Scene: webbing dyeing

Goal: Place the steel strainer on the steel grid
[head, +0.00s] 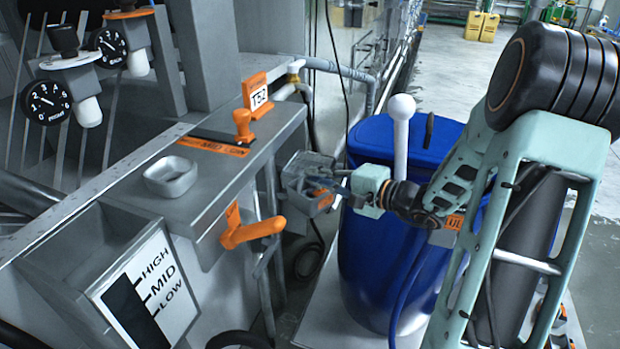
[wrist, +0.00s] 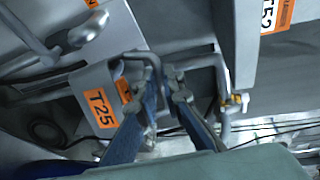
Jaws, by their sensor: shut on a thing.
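My gripper (head: 335,190) is shut on the steel strainer (head: 307,170), a grey metal box-like piece with an orange tag. In the wrist view, the blue fingers (wrist: 168,90) close at a bent metal handle of the strainer (wrist: 92,82), whose orange label reads T25. The strainer is held in the air, just right of the grey ledge and left of the blue barrel. Its inside is too small to make out. I cannot identify the steel grid in either view.
The grey ledge (head: 215,190) carries a small steel bowl (head: 171,178), an orange knob (head: 242,125) and a T52 sign (head: 257,92). An orange lever (head: 252,230) juts from its front. The blue barrel (head: 375,260) with a white-knobbed rod (head: 401,130) stands close to my arm.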

